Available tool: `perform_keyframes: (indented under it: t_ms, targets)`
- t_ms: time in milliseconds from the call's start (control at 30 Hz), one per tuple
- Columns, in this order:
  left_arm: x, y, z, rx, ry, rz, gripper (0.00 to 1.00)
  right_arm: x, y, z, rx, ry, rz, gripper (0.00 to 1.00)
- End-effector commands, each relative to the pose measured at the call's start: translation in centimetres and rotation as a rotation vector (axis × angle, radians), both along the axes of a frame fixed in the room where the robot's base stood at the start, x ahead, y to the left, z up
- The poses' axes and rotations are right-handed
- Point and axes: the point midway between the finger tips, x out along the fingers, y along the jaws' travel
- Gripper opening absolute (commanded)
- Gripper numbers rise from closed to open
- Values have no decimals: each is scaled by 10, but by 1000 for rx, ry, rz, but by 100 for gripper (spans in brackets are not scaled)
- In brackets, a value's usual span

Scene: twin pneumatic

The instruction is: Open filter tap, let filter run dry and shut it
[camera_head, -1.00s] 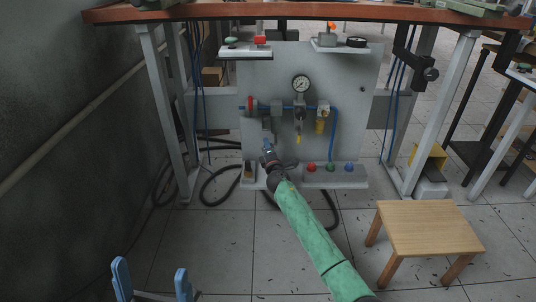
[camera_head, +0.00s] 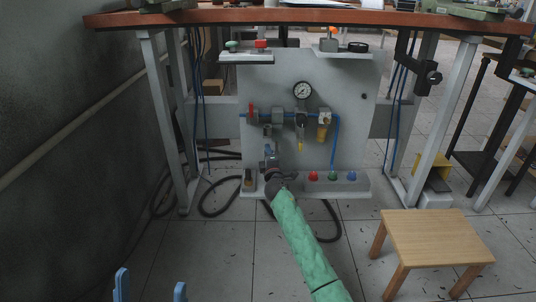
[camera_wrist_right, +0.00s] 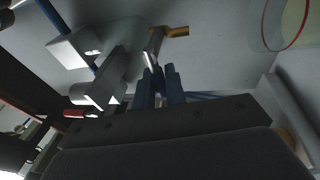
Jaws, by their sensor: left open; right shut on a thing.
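The pneumatic board (camera_head: 350,120) hangs under the table. On it are a round gauge (camera_head: 302,90), a filter tap with a yellow lever (camera_head: 301,146) and a yellow bowl unit (camera_head: 322,132). My right gripper (camera_head: 269,150) is low in front of the board, to the left of the yellow lever in the head view. In the wrist view, its nearly closed blue fingers (camera_wrist_right: 161,75) sit just below a metal spout with a yellow lever (camera_wrist_right: 177,31). What they hold is too dark to make out. My left gripper (camera_head: 150,287) is open and empty at the bottom left.
A red valve handle (camera_head: 252,109) is at the board's left. A wooden stool (camera_head: 435,235) stands at the right. Black hoses (camera_head: 220,210) lie on the floor. White blocks (camera_wrist_right: 80,47) flank the wrist view's left.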

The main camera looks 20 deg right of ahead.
Motion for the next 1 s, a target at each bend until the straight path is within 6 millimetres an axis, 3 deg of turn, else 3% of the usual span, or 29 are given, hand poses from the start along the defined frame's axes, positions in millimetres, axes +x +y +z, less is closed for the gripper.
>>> perform_keyframes:
  t_ms: [233, 267, 300, 667, 1000]
  targets:
    - [0, 0, 0, 0, -2, 0, 70, -1, -1, -2, 1, 2, -1, 0]
    - [0, 0, 0, 1, -1, 0, 70, -1, -1, -2, 1, 2, -1, 14]
    - [0, 0, 0, 0, 0, 1, 70, -1, -1, -2, 1, 2, -1, 20]
    - [-1, 0, 1, 2, -1, 1, 70, -3, 0, -1, 1, 1, 0, 20]
    - [-19, 0, 12, -44, -26, 18, 70, -43, 5, -8, 1, 2, 0, 20]
